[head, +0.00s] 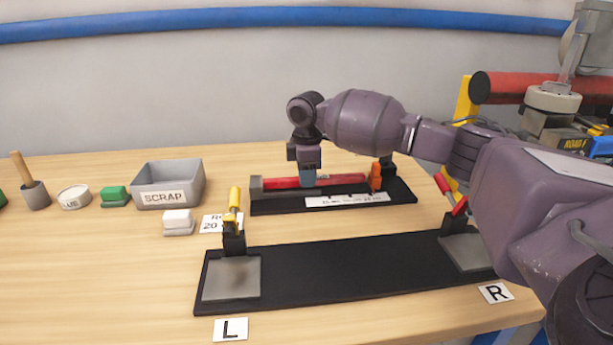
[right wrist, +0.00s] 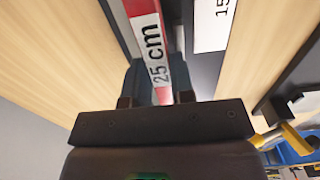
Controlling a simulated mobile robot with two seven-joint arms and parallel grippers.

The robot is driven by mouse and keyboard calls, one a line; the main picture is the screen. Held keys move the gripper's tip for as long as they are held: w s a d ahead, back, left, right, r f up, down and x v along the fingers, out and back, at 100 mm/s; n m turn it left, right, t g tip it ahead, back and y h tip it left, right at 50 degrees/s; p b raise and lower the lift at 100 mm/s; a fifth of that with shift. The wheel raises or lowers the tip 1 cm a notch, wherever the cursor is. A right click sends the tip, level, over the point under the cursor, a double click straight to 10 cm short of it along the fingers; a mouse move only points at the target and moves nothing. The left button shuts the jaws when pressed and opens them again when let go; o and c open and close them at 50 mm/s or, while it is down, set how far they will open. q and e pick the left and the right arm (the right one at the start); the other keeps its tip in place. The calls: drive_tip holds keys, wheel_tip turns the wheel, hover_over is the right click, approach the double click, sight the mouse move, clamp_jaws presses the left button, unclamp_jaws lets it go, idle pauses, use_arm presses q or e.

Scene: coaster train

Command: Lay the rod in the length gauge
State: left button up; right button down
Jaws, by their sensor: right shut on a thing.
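The red rod (head: 342,180) lies lengthwise along the black length gauge (head: 268,207) at the back of the table. The gauge has a white scale strip on its front and an orange piece (head: 375,178) near its right end. My right gripper (head: 308,178) points down over the left part of the gauge and is shut on the rod. In the right wrist view the rod (right wrist: 141,8) runs between the fingers, with a white "25 cm" label facing the camera. Whether the rod rests fully on the gauge floor cannot be told. My left gripper is not in view.
A black fixture (head: 350,268) with grey pads, clamps and L and R cards lies in front. A grey SCRAP bin (head: 168,186), a white block (head: 177,222), a green block (head: 115,196) and a round tin (head: 74,196) stand left. Bare table lies at front left.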

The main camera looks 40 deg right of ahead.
drive_tip(key=shift+f, duration=0.3)
drive_tip(key=shift+f, duration=0.1)
drive_tip(key=shift+f, duration=0.2)
drive_tip(key=c, duration=1.1)
unclamp_jaws()
drive_tip(key=shift+f, duration=0.15)
drive_tip(key=shift+o, duration=0.6)
drive_tip(key=shift+s, duration=0.1)
drive_tip(key=shift+f, duration=0.1)
